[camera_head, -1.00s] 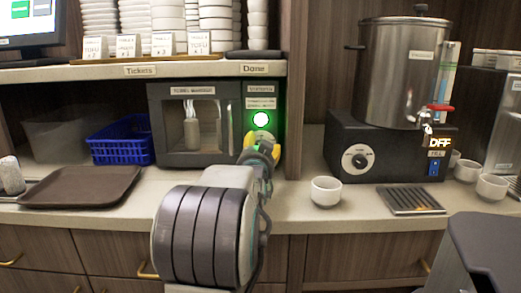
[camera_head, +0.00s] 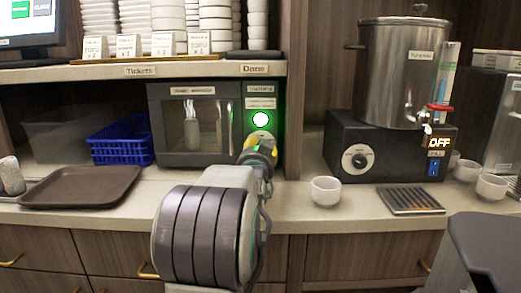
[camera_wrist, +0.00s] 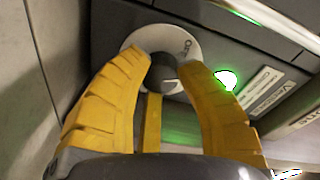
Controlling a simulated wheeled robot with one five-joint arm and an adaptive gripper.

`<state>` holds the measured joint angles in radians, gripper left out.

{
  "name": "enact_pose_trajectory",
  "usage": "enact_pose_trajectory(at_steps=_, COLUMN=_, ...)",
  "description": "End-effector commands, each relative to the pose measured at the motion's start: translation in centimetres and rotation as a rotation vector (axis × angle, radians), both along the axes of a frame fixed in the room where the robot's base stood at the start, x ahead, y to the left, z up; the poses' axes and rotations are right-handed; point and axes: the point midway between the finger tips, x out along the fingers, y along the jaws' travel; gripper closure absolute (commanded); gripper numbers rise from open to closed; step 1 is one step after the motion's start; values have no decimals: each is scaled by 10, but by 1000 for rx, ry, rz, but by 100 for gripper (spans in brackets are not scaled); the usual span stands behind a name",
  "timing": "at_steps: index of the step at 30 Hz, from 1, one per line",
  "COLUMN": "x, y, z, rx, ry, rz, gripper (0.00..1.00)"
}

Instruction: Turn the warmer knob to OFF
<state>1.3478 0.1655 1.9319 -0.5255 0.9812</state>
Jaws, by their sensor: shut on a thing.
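The warmer (camera_head: 188,122) is a dark box with a glass window, under the shelf. A round light (camera_head: 261,118) on its right panel glows white-green; the light also shows in the wrist view (camera_wrist: 226,80). Below it is a pale round dial plate (camera_head: 262,134), partly hidden by my gripper (camera_head: 260,147). In the wrist view, the dark grey knob (camera_wrist: 164,71) sits in the middle of the pale dial with lettering at its edge. My gripper's yellow fingers (camera_wrist: 163,68) are closed on either side of the knob. The knob's pointer direction is hard to read.
A white cup (camera_head: 325,190) is nearby. A blue basket (camera_head: 121,143) and brown tray (camera_head: 82,187) are left. A divider post (camera_head: 298,90) stands close right.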

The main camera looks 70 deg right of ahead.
Motion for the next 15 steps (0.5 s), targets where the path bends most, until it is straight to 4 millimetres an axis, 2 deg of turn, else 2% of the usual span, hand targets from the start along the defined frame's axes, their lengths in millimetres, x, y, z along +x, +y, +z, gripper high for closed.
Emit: enact_pose_trajectory(at_steps=15, x=1, y=-1, z=-5, rx=-82, ry=220, rz=-2, gripper=99)
